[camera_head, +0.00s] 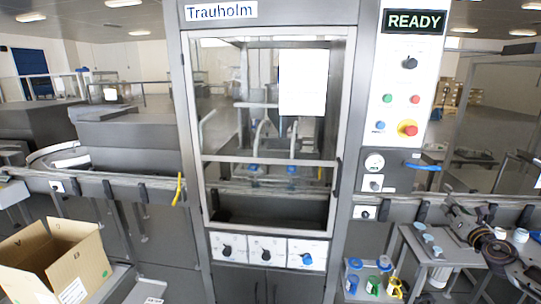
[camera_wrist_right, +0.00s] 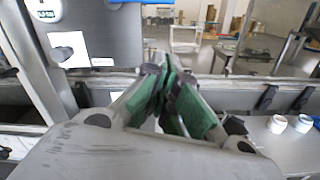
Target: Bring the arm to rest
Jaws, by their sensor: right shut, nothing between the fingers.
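My right gripper (camera_head: 456,214) is at the right of the head view, above a small grey side table (camera_head: 418,244). It is shut and empty. In the right wrist view its green-padded fingers (camera_wrist_right: 167,72) come together at the tips. The filling machine (camera_head: 268,130) stands in the middle, with a display (camera_head: 415,21) reading READY. The gripper is right of the machine and apart from it. My left gripper is not in view.
An open cardboard box (camera_head: 60,262) is at the lower left. A conveyor rail (camera_head: 110,186) runs along both sides of the machine. Several coloured containers (camera_head: 372,284) stand low, right of the machine. White jars (camera_wrist_right: 277,124) are right of the gripper in the wrist view.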

